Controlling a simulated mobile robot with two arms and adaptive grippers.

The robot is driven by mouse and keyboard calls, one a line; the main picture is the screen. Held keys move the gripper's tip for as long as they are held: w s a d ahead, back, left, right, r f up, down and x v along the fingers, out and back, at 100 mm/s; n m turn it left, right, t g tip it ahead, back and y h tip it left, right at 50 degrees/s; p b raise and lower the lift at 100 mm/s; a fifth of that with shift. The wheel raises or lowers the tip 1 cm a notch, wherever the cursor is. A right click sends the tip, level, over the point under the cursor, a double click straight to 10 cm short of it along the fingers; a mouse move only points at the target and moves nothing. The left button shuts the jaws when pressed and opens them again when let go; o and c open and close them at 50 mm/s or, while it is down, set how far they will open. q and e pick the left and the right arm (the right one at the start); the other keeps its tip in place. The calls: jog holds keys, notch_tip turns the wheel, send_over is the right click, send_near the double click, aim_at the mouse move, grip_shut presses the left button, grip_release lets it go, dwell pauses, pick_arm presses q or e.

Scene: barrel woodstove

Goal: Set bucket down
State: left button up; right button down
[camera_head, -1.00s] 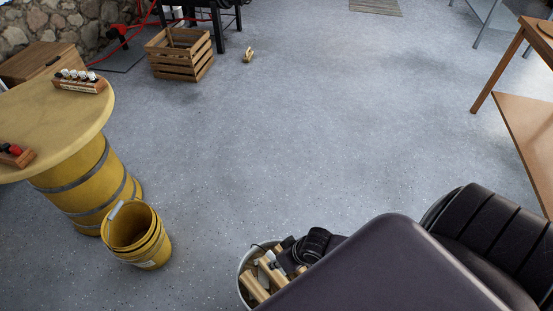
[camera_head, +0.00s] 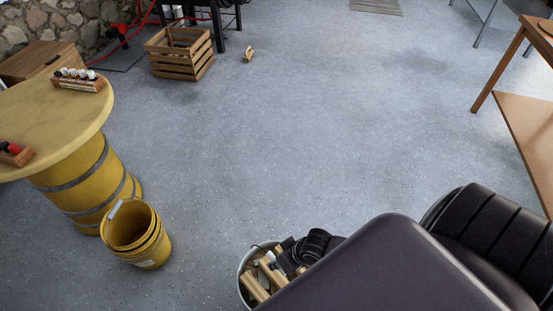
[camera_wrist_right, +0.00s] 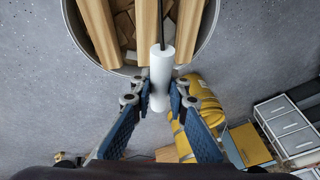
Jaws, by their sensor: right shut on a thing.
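A pale metal bucket (camera_head: 243,263) filled with split wood shows at the bottom centre of the head view, partly covered by my arm. The wrist view looks down on its rim (camera_wrist_right: 203,52) and the wood inside. My right gripper (camera_wrist_right: 161,92) is shut on the bucket's white handle grip (camera_wrist_right: 161,70), with one finger on each side. My right gripper also shows dark over the bucket in the head view (camera_head: 287,264). I cannot tell whether the bucket's base touches the floor. My left gripper is in neither view.
A yellow bucket (camera_head: 152,240) stands beside a yellow barrel table (camera_head: 83,182) at the left. A wooden crate (camera_head: 178,66) and a small item (camera_head: 248,54) lie farther back. A black seat (camera_head: 495,235) and wooden table (camera_head: 500,72) are at right. The middle floor is clear.

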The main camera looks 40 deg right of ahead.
jog(key=shift+w+a+r, duration=0.15)
jog(key=shift+w+r, duration=0.05)
jog(key=shift+w, duration=0.1)
jog(key=c, duration=1.8)
grip_release()
jog(key=shift+s, duration=0.2)
jog(key=shift+s+f, duration=0.4)
jog(key=shift+f, duration=0.05)
jog(key=w+v, duration=0.1)
jog(key=v, duration=1.1)
jog(key=shift+r, duration=0.3)
jog(key=shift+s, duration=0.1)
